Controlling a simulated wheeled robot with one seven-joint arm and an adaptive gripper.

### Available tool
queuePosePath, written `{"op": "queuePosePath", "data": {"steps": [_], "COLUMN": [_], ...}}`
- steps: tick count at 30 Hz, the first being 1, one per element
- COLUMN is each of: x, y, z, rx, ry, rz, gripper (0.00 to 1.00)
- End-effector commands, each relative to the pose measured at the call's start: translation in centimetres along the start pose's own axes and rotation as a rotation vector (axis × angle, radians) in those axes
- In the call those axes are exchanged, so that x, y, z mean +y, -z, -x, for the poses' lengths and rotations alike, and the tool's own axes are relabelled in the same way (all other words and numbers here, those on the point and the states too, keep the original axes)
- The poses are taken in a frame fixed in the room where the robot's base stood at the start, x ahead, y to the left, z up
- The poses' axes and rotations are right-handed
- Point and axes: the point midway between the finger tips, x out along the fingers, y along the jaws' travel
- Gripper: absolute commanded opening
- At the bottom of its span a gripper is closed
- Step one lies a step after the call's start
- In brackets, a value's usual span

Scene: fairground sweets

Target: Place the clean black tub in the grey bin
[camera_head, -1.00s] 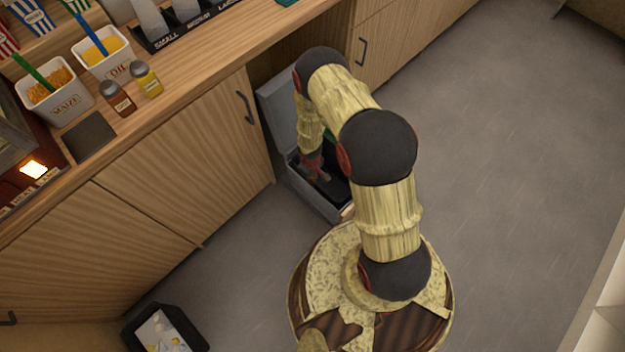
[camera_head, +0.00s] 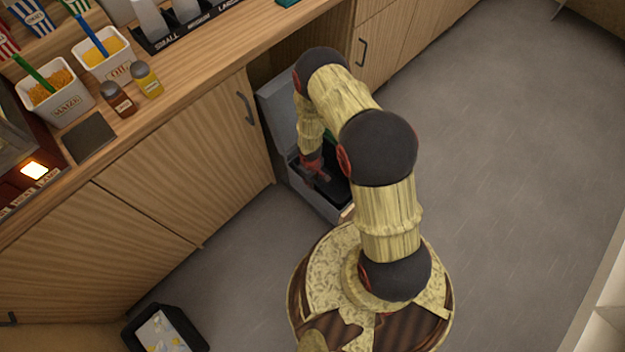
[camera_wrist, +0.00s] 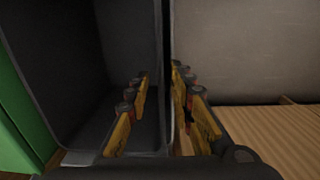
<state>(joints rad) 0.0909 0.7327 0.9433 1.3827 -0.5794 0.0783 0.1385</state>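The grey bin (camera_head: 313,201) stands on the floor by the counter, its lid (camera_head: 279,112) raised. The black tub (camera_head: 338,187) is down inside it, partly hidden by my arm. My gripper (camera_head: 322,176) reaches into the bin at the tub. In the wrist view the tub's dark interior (camera_wrist: 65,75) fills the left side. My gripper's fingers (camera_wrist: 158,105) straddle the tub's wall, one inside and one outside, with a visible gap on the inner side. The gripper looks open. The tub's underside is hidden.
A second black container (camera_head: 128,335) with litter inside stands on the floor at the lower left. Something green (camera_wrist: 15,120) stands beside the tub. The counter (camera_head: 215,70) and its cupboard doors border the bin. The floor to the right is clear.

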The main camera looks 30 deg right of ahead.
Motion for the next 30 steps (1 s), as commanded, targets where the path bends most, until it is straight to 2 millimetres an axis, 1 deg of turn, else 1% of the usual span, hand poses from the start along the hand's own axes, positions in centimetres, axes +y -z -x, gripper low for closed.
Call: {"op": "queuePosePath", "data": {"steps": [1, 9, 12, 15, 20, 23, 26, 29, 30], "x": [0.1, 0.1, 0.1, 0.1, 0.1, 0.4, 1.3, 2.7, 3.2], "y": [0.2, 0.2, 0.2, 0.2, 0.1, 0.6, 2.1, 4.0, 4.7], "z": [1.1, 6.8, 8.6, 10.1, 11.4, 12.6, 15.6, 20.9, 23.4], "rx": [0.003, 0.004, 0.003, 0.004, 0.002, 0.008, 0.027, 0.054, 0.067], "ry": [-0.001, -0.002, -0.001, -0.002, -0.001, -0.007, -0.026, -0.055, -0.067], "rz": [0.000, 0.000, 0.000, 0.000, 0.000, -0.004, -0.019, -0.045, -0.057], "gripper": [0.23, 0.23, 0.23, 0.23, 0.23, 0.23, 0.23, 0.23, 0.23]}}
